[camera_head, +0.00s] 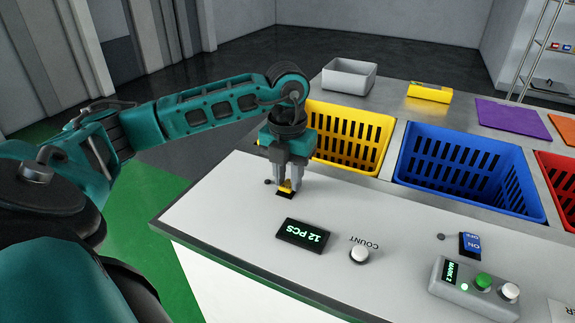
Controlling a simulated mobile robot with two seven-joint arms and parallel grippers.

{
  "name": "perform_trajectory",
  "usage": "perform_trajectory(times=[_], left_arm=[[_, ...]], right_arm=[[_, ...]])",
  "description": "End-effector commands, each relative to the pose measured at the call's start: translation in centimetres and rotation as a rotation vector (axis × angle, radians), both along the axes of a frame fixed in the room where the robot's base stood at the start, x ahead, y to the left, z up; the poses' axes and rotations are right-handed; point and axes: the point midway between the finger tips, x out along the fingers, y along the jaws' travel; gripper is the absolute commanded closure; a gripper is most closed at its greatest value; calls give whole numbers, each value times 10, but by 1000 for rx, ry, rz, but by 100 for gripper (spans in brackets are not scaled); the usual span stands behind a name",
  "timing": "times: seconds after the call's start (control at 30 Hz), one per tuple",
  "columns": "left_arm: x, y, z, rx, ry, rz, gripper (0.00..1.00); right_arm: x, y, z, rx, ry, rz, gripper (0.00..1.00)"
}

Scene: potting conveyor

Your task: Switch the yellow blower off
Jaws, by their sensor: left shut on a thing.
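A small yellow switch (285,192) on a black base is on the white counter in front of the yellow crate (347,142). My left gripper (288,184) points straight down over it, shut on its yellow part. The fingers hide most of the switch, so I cannot read its on or off position. No yellow blower can be made out for certain. My right gripper is not in view.
A blue ON/OFF switch (470,245) sits near the blue crate (468,170). A counter display (303,235) reading 12 PCS, a white COUNT button (359,254) and a grey button box (475,288) stand to the right. A yellow box (430,91) lies behind.

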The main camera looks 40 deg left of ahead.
Motion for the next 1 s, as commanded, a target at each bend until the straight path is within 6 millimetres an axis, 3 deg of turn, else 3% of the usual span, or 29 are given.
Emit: perform_trajectory(times=[0.3,0.33,0.57,0.83,1.0], left_arm=[[1,0,1,-1,3,1,100],[1,0,1,-1,3,1,70],[1,0,0,-1,3,0,48],[1,0,2,-1,3,0,47],[1,0,21,-1,-1,0,47]], right_arm=[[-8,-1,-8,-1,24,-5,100],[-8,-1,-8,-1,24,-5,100],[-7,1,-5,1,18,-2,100],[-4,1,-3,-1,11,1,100],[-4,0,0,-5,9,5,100]])
